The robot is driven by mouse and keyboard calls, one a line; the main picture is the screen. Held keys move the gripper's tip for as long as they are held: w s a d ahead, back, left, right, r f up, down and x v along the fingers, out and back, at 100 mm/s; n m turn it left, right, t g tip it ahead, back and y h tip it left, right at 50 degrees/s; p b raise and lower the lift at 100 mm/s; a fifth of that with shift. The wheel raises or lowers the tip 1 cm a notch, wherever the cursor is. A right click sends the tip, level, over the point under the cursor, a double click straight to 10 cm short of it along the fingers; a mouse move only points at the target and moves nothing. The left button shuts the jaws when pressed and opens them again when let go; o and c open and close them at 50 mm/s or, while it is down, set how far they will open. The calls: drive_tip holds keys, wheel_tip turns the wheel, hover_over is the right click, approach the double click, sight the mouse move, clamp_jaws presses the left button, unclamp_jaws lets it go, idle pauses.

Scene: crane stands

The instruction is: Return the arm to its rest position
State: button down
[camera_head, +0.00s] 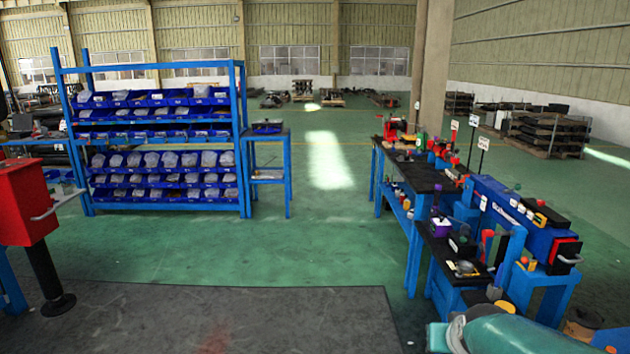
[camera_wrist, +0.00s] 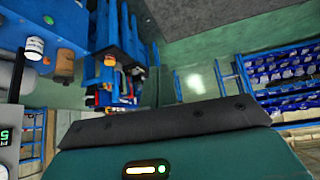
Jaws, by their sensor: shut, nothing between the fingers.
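My arm shows in the head view as a teal rounded link at the bottom right corner, cut off by the frame edge. It is in front of the blue bench stands. The fingers of my gripper do not show in either view. The wrist view is tilted and looks out over the hall.
A workbench (camera_head: 415,172) with tools stands close on the right. A blue shelf rack (camera_head: 243,140) with bins is at the left, beside a small blue stand (camera_head: 286,160). A red cabinet (camera_head: 25,200) is at the left edge. The green floor (camera_head: 320,240) between is clear.

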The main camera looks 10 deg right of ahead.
drive_tip(key=s+a+r+n+g+y, duration=0.1)
drive_tip(key=s+a+r, duration=0.2)
drive_tip(key=s+a, duration=0.4)
drive_tip(key=s+a+r+n+y, duration=0.1)
drive_tip(key=s+a+r+n, duration=0.1)
drive_tip(key=s+a, duration=0.4)
drive_tip(key=shift+s+a+r+g, duration=0.4)
drive_tip(key=shift+a+r, duration=0.1)
drive_tip(key=shift+a, duration=0.45)
drive_tip(key=shift+d, duration=0.1)
